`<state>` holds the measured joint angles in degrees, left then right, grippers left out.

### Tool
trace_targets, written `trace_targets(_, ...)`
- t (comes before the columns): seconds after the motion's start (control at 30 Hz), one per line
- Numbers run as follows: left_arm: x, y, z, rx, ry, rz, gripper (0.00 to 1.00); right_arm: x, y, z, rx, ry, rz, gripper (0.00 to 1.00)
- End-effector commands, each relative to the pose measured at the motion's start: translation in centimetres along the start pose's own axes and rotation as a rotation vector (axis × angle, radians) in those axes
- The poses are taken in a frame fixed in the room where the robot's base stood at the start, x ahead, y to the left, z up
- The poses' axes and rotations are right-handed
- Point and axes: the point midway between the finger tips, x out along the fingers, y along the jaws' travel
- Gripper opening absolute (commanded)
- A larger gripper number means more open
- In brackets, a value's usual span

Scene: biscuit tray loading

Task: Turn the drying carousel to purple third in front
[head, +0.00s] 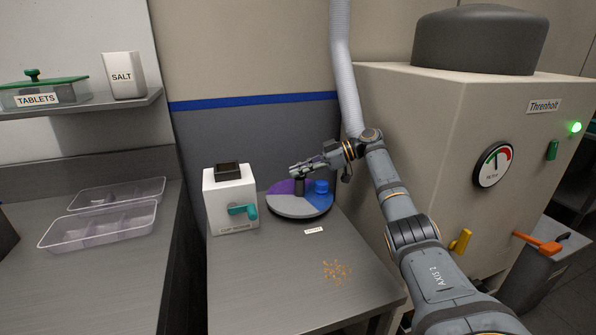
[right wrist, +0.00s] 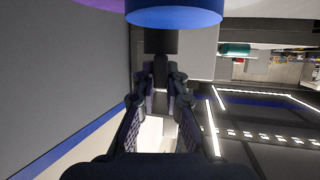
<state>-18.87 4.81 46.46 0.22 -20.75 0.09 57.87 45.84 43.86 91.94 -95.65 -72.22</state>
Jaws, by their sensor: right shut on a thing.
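The drying carousel (head: 300,208) is a round disc on the table with coloured thirds. Its light grey third faces the front, the purple third (head: 281,188) lies at the back left, and the blue third (head: 322,200) lies at the right. A dark upright post (head: 300,188) stands near the middle, and a blue cylinder (head: 321,186) stands on the right part. My right gripper (head: 299,172) is at the post's top, shut on it. In the right wrist view, the fingertips (right wrist: 160,75) close on the dark post (right wrist: 160,42), with the blue cylinder (right wrist: 175,12) above it in the picture. My left gripper is not in view.
A white box with a teal lever (head: 231,205) stands close left of the carousel. Orange crumbs (head: 337,271) and a small label (head: 314,230) lie in front. A large beige machine (head: 455,130) is at the right. Clear trays (head: 100,225) are on the left counter.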

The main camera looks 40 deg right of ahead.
Motion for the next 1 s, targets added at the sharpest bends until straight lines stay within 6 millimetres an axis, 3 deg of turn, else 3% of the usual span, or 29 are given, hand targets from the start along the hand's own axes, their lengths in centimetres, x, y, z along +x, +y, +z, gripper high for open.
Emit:
trace_targets(0.17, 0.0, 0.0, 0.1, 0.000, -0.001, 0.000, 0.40, 0.1, -0.1, 0.3, 0.004, -0.004, -0.004, 0.00)
trace_targets(0.2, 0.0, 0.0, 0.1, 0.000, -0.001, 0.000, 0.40, 0.1, -0.1, 0.3, 0.004, -0.005, -0.004, 0.13)
trace_targets(0.37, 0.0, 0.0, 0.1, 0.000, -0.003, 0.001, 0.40, 0.1, -0.1, 0.2, 0.003, -0.003, -0.003, 0.34)
trace_targets(0.7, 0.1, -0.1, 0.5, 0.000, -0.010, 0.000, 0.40, -0.1, 0.0, -0.4, 0.000, -0.001, 0.000, 0.34)
trace_targets(1.0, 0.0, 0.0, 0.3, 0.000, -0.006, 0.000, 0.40, -2.5, 0.0, -6.3, -0.003, 0.003, 0.000, 0.34)
